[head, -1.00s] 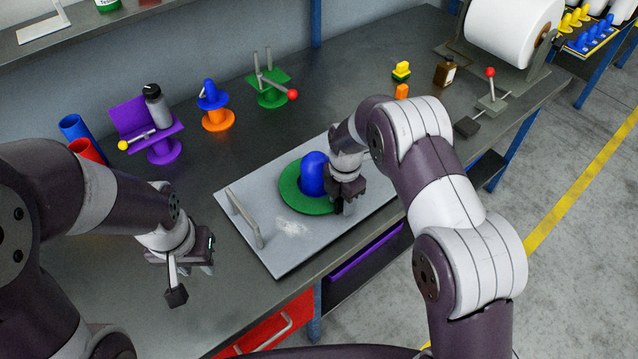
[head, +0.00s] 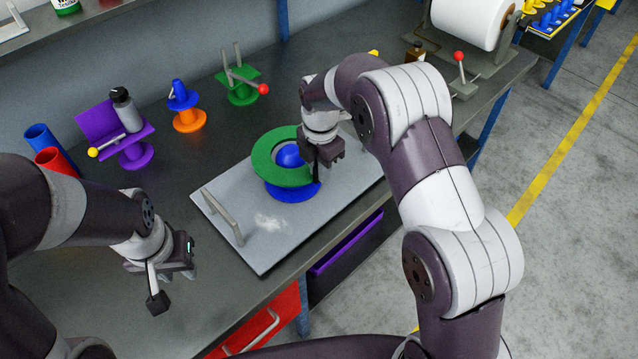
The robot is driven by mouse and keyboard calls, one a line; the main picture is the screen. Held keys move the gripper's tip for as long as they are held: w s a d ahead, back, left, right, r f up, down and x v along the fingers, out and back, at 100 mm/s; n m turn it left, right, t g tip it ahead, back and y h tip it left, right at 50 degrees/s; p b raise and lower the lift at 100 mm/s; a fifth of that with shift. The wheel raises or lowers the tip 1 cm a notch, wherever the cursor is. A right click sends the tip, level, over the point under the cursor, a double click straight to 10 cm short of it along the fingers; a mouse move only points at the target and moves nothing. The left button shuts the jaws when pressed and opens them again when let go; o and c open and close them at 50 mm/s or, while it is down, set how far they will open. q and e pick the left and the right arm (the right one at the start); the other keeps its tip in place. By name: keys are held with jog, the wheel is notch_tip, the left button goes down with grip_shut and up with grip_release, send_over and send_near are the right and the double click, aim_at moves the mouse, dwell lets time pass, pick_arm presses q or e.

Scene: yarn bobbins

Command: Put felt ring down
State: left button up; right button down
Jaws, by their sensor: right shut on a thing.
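The green felt ring (head: 263,162) is raised around the rounded top of a blue bobbin (head: 290,154), which shows through the ring's hole. The bobbin's blue base disc (head: 293,194) rests on a grey plate (head: 322,205). My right gripper (head: 318,166) is shut on the ring's right edge and holds it above the base disc; its fingertips are partly hidden. My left gripper (head: 172,284) is apart from these things, left of the plate, with its fingers spread and nothing between them.
The plate has a raised handle (head: 223,216) at its left. Behind stand a purple stand with a grey bottle (head: 127,112), an orange-and-blue spool (head: 187,112) and a green stand with a red knob (head: 240,88). The bench is clear between these and the plate.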

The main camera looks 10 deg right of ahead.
jog(key=shift+r, duration=0.75)
notch_tip(320, 180, up, 3)
jog(key=p, duration=0.3)
jog(key=shift+r, duration=0.1)
jog(key=shift+f, duration=0.2)
